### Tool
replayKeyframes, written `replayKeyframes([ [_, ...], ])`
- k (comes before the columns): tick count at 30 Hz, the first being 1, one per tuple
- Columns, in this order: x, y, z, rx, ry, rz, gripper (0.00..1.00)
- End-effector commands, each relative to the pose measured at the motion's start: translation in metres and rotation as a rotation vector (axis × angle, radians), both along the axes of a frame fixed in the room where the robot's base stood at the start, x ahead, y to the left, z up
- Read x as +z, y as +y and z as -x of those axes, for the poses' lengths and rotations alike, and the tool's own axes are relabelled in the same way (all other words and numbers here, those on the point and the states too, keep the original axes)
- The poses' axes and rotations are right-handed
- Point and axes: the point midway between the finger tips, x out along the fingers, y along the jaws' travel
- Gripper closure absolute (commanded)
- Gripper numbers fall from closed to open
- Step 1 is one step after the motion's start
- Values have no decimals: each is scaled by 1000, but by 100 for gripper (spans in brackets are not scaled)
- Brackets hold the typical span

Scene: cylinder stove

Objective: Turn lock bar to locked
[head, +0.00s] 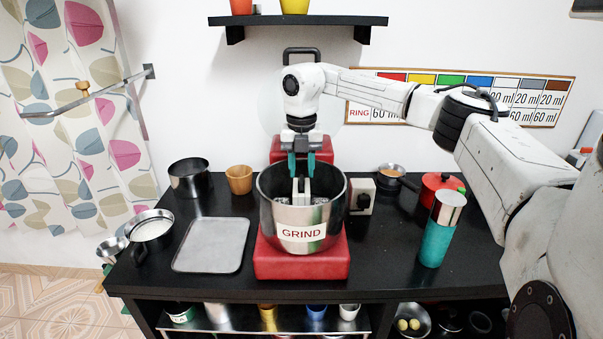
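A steel bowl labelled GRIND (301,233) stands on a red base (301,264) in the middle of the counter. A pale upright piece with two prongs (301,191) shows inside the bowl's mouth; I cannot tell whether it is the lock bar. No part is clearly recognisable as the lock bar. My gripper (301,172) points down over the bowl opening, directly above the pale piece. Its teal fingers are apart with a narrow gap, and nothing clearly shows between them. Whether the fingertips touch the pale piece is unclear.
A flat grey tray (212,245) and a steel pot (153,229) lie left. A teal-and-steel cup (440,235), a red pot (437,184) and a small box with a black knob (361,199) stand right. A shelf (335,20) hangs above.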

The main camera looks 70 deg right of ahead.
Motion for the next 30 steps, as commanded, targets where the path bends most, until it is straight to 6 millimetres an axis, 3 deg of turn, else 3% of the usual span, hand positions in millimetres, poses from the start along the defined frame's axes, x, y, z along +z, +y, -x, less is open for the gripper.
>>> replayKeyframes([
  [6, -21, 0, 0, 0, 0, -1, 64],
  [17, -25, 0, 0, 0, -1, 0, 65],
  [27, -25, 0, 0, 0, -1, 0, 97],
  [30, -25, 0, 0, 0, -1, 0, 100],
])
